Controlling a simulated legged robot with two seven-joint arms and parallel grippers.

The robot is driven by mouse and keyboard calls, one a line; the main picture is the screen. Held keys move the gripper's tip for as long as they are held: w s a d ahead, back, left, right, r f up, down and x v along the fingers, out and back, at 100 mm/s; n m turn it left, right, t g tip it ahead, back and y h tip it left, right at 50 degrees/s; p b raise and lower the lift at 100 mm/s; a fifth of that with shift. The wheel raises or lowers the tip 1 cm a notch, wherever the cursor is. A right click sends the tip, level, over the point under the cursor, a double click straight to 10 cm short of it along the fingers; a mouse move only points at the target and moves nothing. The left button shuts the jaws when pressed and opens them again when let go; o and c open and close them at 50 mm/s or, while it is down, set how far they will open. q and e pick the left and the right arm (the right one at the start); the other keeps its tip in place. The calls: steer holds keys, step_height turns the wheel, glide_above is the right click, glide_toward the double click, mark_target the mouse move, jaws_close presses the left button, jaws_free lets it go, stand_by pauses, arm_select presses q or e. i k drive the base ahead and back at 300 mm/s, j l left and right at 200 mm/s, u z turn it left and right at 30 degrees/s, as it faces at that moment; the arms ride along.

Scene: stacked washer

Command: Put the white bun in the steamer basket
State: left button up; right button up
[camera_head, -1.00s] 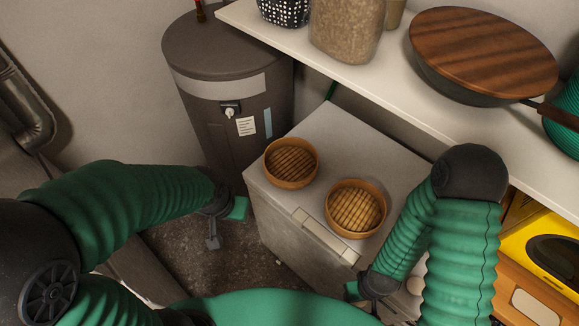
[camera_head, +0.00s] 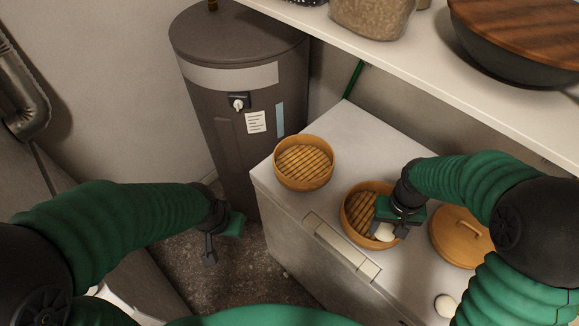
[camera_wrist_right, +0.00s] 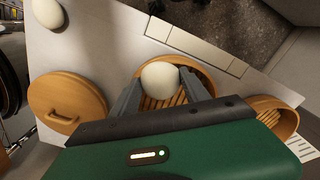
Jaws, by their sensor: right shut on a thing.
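My right gripper (camera_head: 385,230) is shut on a white bun (camera_head: 384,233), which also shows between its fingers in the right wrist view (camera_wrist_right: 160,79). The held bun is over the nearer steamer basket (camera_head: 350,228), by its front right side; I cannot tell if it touches the slats. This round wooden basket also shows behind the bun in the right wrist view (camera_wrist_right: 207,76). A second, empty steamer basket (camera_head: 303,163) stands to its left. Another white bun (camera_head: 445,306) lies on the white machine top. My left gripper (camera_head: 222,240) hangs away from the baskets; its jaw opening is unclear.
A round wooden lid (camera_head: 459,238) with a handle lies right of the nearer basket on the white machine top (camera_head: 345,130). A shelf (camera_head: 440,85) with a jar and a wood-topped pan overhangs behind. A dark cylindrical tank (camera_head: 235,100) stands at the back left.

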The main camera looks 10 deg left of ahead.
mark_target(309, 165)
steer(key=i+j+u, duration=0.25)
steer(key=u, duration=0.2)
steer(key=i+j+u, duration=0.3)
steer(key=u, duration=0.15)
steer(key=i, duration=0.05)
